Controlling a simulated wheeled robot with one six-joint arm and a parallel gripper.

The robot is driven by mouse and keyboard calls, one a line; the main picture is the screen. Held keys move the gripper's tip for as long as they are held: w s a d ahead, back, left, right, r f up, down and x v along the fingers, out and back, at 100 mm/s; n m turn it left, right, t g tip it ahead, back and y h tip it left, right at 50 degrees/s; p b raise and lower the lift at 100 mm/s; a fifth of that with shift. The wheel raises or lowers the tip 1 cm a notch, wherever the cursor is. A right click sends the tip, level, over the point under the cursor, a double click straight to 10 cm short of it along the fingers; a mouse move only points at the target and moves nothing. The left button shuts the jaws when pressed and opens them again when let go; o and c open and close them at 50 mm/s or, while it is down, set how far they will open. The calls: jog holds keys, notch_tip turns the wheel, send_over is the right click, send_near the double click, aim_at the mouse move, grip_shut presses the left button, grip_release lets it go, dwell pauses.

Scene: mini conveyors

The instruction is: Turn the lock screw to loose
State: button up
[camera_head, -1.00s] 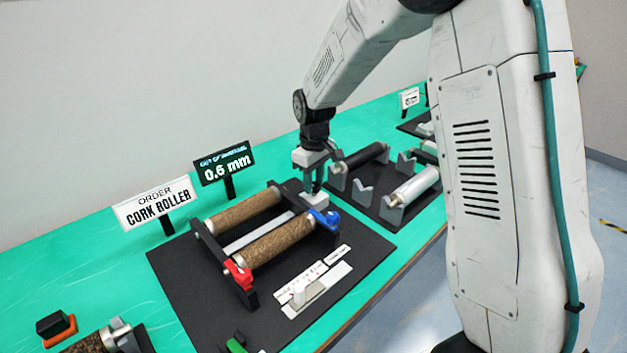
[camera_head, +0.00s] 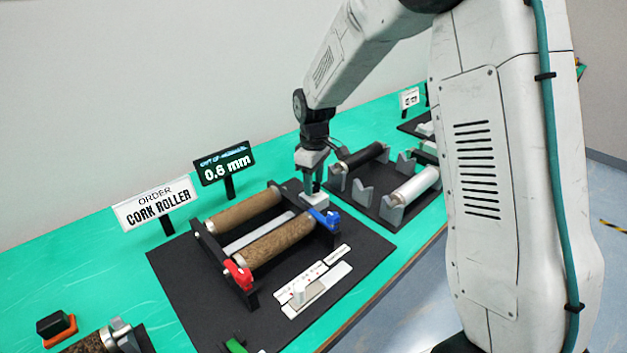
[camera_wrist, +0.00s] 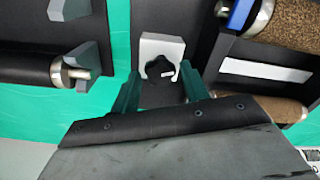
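The lock screw is a black lobed knob (camera_wrist: 158,69) with a small white mark, on a light grey block (camera_wrist: 163,43). The block (camera_head: 314,201) also shows in the head view, at the back right end of the roller stand, near the blue clamp. My gripper (camera_wrist: 160,80) is directly over the block, with one green finger on each side of the knob. The fingers look apart, with a narrow dark gap beside the knob; contact is hard to judge. In the head view my gripper (camera_head: 313,187) points down at the block and hides the knob.
A rack with a black roller (camera_head: 362,156) and a silver roller (camera_head: 416,184) lies close on the right. Signs stand behind, one reading 0.6 mm (camera_head: 225,164).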

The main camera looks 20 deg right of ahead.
aim_at(314, 185)
jog(key=shift+o, duration=0.2)
jog(key=shift+r, duration=0.1)
notch_tip(314, 185, up, 8)
jog(key=shift+f, duration=0.15)
dwell(0.6)
jog(key=shift+s+m, duration=0.15)
jog(key=shift+m, duration=0.15)
jog(key=s+d+r+m, duration=0.1)
jog(key=s+r+m, duration=0.1)
jog(key=s, duration=1)
jog(key=s+d+r+m+t, duration=0.1)
jog(key=s+r+m, duration=0.2)
jog(key=s, duration=0.8)
jog(key=s+d+r+m, duration=0.1)
jog(key=s+r+m, duration=0.2)
jog(key=s, duration=0.9)
jog(key=shift+s+r, duration=0.35)
jog(key=shift+r, duration=0.55)
